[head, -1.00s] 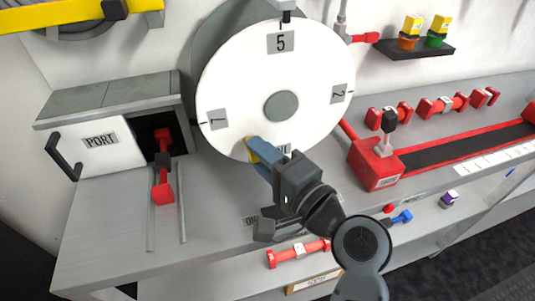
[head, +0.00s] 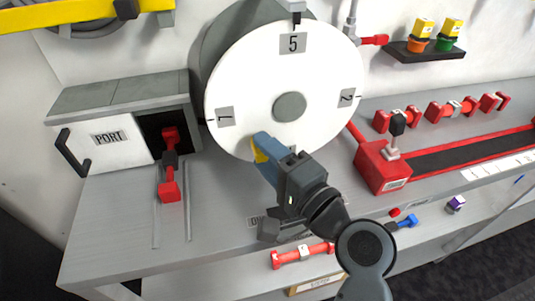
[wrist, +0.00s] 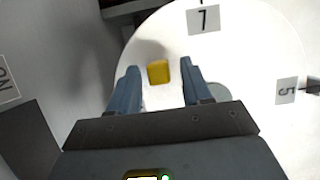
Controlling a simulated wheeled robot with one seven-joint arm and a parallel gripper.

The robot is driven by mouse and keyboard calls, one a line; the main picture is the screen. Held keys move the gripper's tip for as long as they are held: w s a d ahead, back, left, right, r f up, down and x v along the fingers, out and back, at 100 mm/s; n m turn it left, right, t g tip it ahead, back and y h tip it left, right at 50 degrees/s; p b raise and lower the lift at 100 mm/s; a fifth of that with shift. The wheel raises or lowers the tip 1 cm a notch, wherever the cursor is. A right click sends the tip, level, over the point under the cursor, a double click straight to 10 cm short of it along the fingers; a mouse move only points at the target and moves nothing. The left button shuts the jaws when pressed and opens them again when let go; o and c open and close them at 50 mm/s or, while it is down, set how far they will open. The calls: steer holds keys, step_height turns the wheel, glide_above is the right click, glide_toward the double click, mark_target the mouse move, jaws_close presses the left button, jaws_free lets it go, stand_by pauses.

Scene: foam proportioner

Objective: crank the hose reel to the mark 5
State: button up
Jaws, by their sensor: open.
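The hose reel's white disc (head: 240,85) faces me, with a grey hub (head: 289,107) at its middle. My gripper (head: 262,147) is at the disc's lower left. In the wrist view my gripper (wrist: 160,82) is open, with a yellow block (wrist: 158,72), apparently the crank knob, between its fingers and gaps on both sides. The mark 5 (wrist: 286,91) shows at right there.
A grey box marked PORT (head: 108,138) stands left of the reel. A red lever box (head: 382,168) and a red-edged black track lie to the right. A small shelf (head: 432,52) holds pots. Red spools (head: 452,107) line the back.

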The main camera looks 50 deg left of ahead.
steer(key=shift+d, duration=0.1)
steer(key=d+b, duration=0.1)
steer(key=d, duration=0.6)
steer(key=shift+d, duration=0.3)
steer(key=shift+d+f, duration=0.1)
